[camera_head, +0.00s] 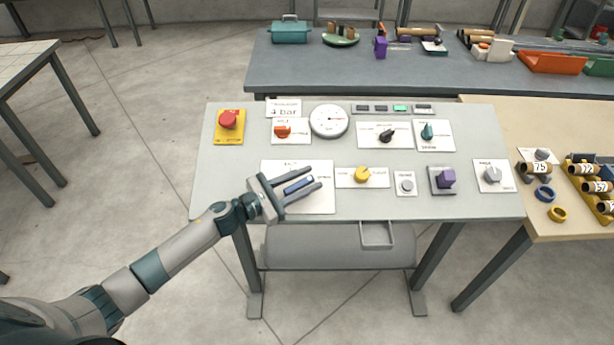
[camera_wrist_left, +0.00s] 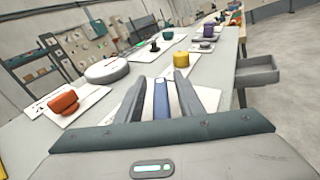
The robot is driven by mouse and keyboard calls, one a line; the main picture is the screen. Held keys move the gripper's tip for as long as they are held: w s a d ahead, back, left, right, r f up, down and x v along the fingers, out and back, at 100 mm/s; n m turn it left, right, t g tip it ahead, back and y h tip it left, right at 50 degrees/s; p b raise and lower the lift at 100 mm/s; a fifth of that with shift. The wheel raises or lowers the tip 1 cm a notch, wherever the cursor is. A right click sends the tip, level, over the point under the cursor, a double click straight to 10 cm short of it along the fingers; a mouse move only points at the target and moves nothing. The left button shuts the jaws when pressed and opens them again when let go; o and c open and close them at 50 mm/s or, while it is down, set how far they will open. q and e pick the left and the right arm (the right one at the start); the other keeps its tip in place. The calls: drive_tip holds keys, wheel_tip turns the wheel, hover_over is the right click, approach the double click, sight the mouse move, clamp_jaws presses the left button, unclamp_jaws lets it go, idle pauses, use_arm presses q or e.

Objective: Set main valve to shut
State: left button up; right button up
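A blue lever handle (camera_head: 299,185) sits on a white label plate (camera_head: 322,201) at the front left of the grey panel; I cannot read its label, so I cannot tell for sure that it is the main valve. My left gripper (camera_head: 316,179) reaches in from the left, with one finger on each side of the blue handle. The fingers are apart, and a gap shows beside the handle. In the left wrist view the blue handle (camera_wrist_left: 161,98) stands between the two fingers (camera_wrist_left: 160,88). My right gripper is not in view.
An orange-red knob (camera_head: 282,131), a round gauge (camera_head: 329,121) and a red emergency button (camera_head: 228,119) stand behind the gripper. A yellow knob (camera_head: 362,175) is close to the right of the fingertips. A purple knob (camera_head: 446,178) and grey knob (camera_head: 492,175) are further right.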

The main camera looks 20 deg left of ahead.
use_arm(q)
drive_tip(key=shift+w+d, duration=0.1)
drive_tip(key=shift+d, duration=0.05)
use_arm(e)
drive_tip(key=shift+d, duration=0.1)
use_arm(q)
clamp_jaws()
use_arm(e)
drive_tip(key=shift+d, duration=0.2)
